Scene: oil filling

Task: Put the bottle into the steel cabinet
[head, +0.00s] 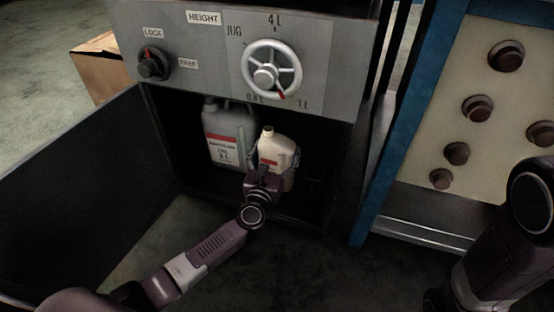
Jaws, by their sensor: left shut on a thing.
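The steel cabinet (340,90) stands in the middle of the head view, its dark door (90,195) swung open to the left. A white bottle (279,148) with a red label band is upright at the cabinet opening. My left gripper (265,176) reaches in from the lower left and is shut on the bottle. The gripper hides the bottle's lower front, so I cannot tell whether its base touches the cabinet floor. A larger grey jug (222,135) stands inside, behind and left of the bottle. My right gripper is out of view.
Above the opening, the panel carries a handwheel (271,70) and a black lock knob (152,64). A blue-framed board (484,80) with round brown knobs stands at right. A cardboard box (98,66) is behind the door. Dark space remains inside, right of the bottle.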

